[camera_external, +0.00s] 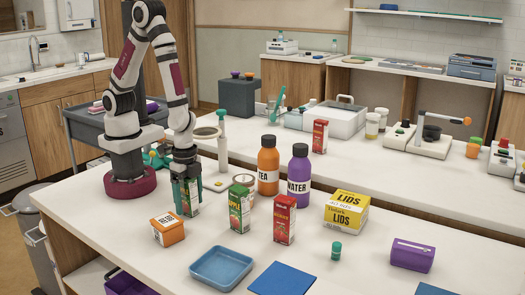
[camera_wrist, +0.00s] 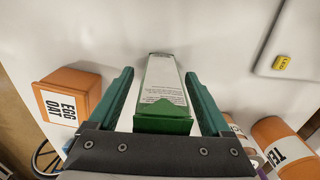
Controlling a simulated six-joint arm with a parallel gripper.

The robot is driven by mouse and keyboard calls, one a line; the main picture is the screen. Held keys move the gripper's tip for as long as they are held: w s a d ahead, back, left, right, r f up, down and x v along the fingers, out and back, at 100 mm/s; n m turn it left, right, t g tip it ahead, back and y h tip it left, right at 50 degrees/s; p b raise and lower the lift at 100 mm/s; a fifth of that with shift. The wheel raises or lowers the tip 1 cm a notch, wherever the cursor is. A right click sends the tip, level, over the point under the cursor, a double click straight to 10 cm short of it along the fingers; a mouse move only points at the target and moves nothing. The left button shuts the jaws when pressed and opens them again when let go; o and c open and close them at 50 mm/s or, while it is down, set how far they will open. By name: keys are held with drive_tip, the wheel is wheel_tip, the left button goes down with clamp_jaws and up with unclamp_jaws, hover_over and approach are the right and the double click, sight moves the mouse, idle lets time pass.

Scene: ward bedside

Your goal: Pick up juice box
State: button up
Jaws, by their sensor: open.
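A green and white carton (camera_wrist: 165,90) stands between the two teal fingers of my gripper (camera_wrist: 159,75) in the wrist view, with a gap on each side. In the external view my gripper (camera_external: 187,196) is low over the counter, open around this carton (camera_external: 193,208), which is partly hidden by the fingers. Similar upright cartons stand to the right: a green and red one (camera_external: 240,209) and a red one (camera_external: 284,220). Another red carton (camera_external: 320,137) stands on the rear counter. I cannot tell the label of the carton between my fingers.
An orange box (camera_external: 167,229) sits close by; it also shows in the wrist view (camera_wrist: 70,100). An orange TEA bottle (camera_external: 268,170) and purple WATER bottle (camera_external: 298,178) stand behind the cartons. A yellow LIDS box (camera_external: 346,214) is right; a blue tray (camera_external: 221,268) is in front.

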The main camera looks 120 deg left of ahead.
clamp_jaws()
idle(0.4)
